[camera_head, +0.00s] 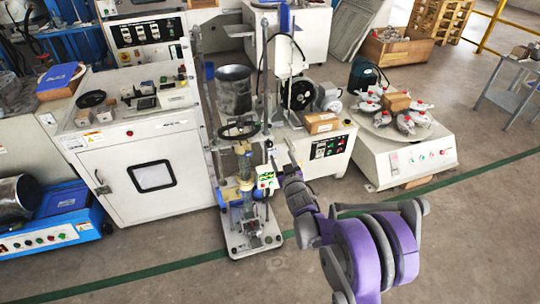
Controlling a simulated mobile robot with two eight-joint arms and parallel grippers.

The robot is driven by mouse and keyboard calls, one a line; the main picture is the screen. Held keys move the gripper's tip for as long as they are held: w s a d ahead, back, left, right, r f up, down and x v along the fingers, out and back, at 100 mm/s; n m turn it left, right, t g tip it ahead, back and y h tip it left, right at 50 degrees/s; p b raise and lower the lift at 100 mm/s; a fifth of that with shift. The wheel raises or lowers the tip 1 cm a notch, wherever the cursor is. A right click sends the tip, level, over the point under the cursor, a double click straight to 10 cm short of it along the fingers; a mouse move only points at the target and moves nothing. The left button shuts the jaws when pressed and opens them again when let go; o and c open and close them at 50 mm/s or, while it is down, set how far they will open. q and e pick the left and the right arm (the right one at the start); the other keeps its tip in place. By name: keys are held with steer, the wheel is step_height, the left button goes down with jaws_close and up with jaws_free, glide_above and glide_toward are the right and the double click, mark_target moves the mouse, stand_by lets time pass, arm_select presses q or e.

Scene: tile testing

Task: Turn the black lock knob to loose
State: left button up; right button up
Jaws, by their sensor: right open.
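My right gripper (277,171) is at the right side of the stand's column, close to the label. It is open, and nothing shows between its fingers. I cannot tell if it touches the stand. My left gripper is not in view.
A white cabinet (115,193) with a dark window stands close on the left. A white machine with a round table (385,125) carrying several clamps stands at the right. The floor in front is clear, with a green line.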

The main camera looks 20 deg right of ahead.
steer(key=t+b, duration=0.1)
glide_toward(270, 145)
steer(key=s, duration=0.2)
steer(key=shift+n+y, duration=0.4)
steer(key=w, duration=0.7)
steer(key=w+b, duration=0.1)
steer(key=w, duration=0.3)
steer(key=shift+w+d+f, duration=0.1)
steer(key=shift+d+f, duration=0.15)
steer(key=shift+f, duration=0.05)
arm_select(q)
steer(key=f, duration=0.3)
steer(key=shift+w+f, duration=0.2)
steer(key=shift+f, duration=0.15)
arm_select(e)
jaws_close()
